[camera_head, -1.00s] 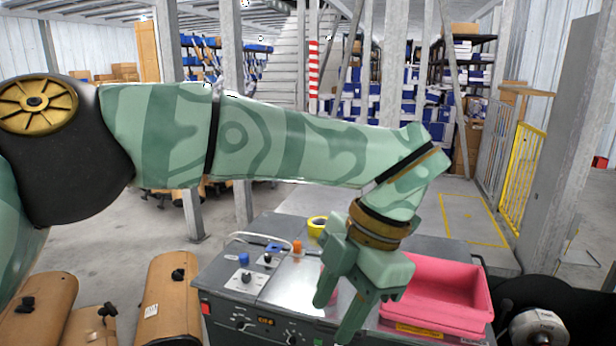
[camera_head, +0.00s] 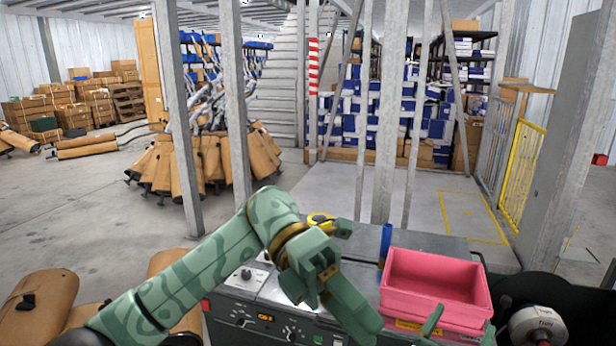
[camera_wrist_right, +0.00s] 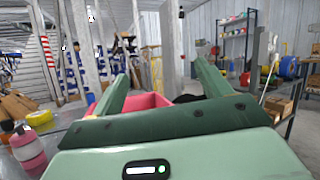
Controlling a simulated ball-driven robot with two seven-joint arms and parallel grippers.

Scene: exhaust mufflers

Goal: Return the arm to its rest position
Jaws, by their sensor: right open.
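My left arm comes in from the lower left in the head view. Its gripper (camera_head: 345,308) hangs over the grey machine top (camera_head: 355,238), left of the pink bin (camera_head: 432,272); its finger gap is not clear. Two green fingertips of my right gripper (camera_head: 461,327) stand apart at the bin's front edge, low in the head view. In the right wrist view my right gripper (camera_wrist_right: 160,85) is open, with nothing between its fingers. The pink bin lies beyond it, partly hidden by the left finger.
A yellow tape roll (camera_head: 320,220) and a blue cylinder (camera_head: 386,243) are on the machine. A pink bottle (camera_wrist_right: 27,150) is at the left in the wrist view. Brown mufflers (camera_head: 40,300) lie at the lower left. Grey posts (camera_head: 391,120) stand behind the machine.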

